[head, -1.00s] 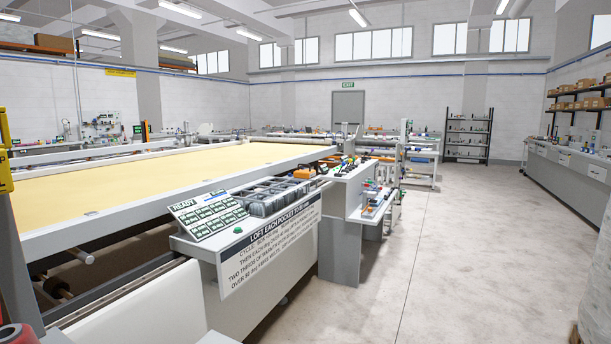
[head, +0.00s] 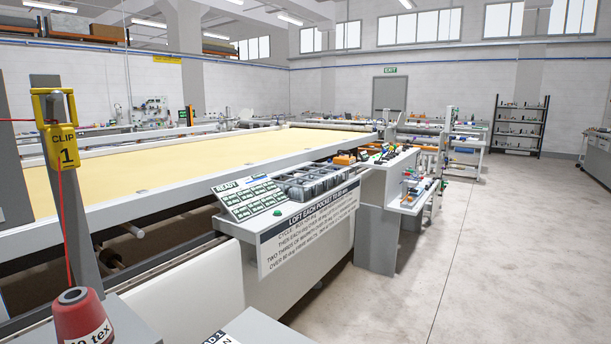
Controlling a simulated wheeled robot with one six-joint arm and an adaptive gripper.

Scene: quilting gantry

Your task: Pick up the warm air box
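I cannot pick out a warm air box for sure. A grey console (head: 305,240) on the near side of the quilting gantry has a sign on its front that begins "LOFT EACH POCKET". On its top are a tilted panel headed "READY" (head: 248,199) and a dark tray (head: 318,182) with several compartments. A round green button (head: 278,213) sits near the console's front edge. My gripper is in neither head frame.
A long yellow gantry bed (head: 170,158) fills the left and middle. A yellow "CLIP 1" block (head: 62,146) on a post and a red thread cone (head: 84,318) stand close at the left. Grey shelves (head: 408,183) hold small items beyond the console. The concrete floor (head: 490,250) is clear at right.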

